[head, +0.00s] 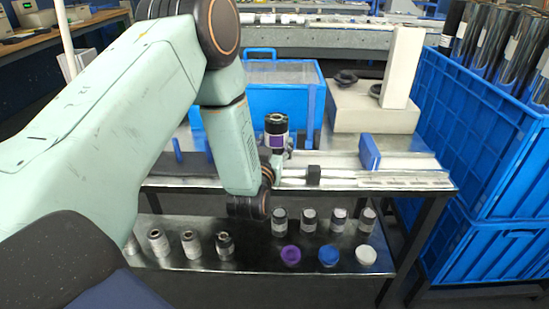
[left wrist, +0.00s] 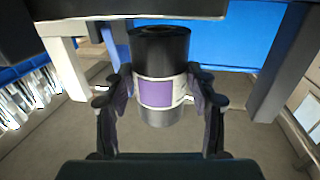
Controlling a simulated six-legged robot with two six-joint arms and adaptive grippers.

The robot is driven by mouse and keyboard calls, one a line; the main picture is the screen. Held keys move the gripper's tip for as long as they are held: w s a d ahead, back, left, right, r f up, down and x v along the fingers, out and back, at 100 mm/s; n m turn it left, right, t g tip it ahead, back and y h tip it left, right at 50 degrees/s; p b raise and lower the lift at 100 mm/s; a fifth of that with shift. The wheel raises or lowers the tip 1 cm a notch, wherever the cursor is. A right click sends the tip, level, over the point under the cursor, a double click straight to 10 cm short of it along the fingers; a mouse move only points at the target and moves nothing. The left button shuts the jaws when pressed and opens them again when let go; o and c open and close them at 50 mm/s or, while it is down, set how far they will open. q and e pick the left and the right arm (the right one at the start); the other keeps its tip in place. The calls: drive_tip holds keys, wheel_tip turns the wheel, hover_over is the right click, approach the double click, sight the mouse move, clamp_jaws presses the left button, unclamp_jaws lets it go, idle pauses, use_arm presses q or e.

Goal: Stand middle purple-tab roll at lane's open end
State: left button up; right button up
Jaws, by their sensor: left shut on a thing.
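The purple-tab roll (head: 276,127) has a black upper part, a white label with a purple patch and a silvery lower end. It is upright in my left gripper (head: 279,154), above the near table top at its back edge. In the left wrist view the roll (left wrist: 161,62) stands between the two fingers of the left gripper (left wrist: 160,98), which are shut on its sides. The lane (head: 400,178) runs along the table top to the right, with a blue upright plate (head: 369,152) across it. My right gripper is out of view.
The lower shelf (head: 260,262) carries several dark rolls (head: 309,221), several silvery ones (head: 190,243), and purple (head: 290,254), blue (head: 328,256) and white (head: 366,256) discs. A blue crate (head: 275,98) stands behind; stacked blue crates (head: 470,150) hold long rolls at right.

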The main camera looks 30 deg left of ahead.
use_arm(q)
drive_tip(key=shift+d+f+b, duration=0.25)
drive_tip(key=shift+f+b, duration=0.25)
drive_tip(key=shift+f, duration=1)
drive_tip(key=shift+w+a, duration=0.1)
drive_tip(key=shift+a, duration=0.1)
drive_tip(key=shift+d, duration=0.1)
drive_tip(key=o, duration=1.5)
drive_tip(key=shift+f, duration=0.2)
drive_tip(key=shift+c, duration=0.2)
drive_tip(key=shift+r, duration=0.1)
drive_tip(key=shift+r, duration=0.15)
drive_tip(key=p+v, duration=0.2)
drive_tip(key=v, duration=1)
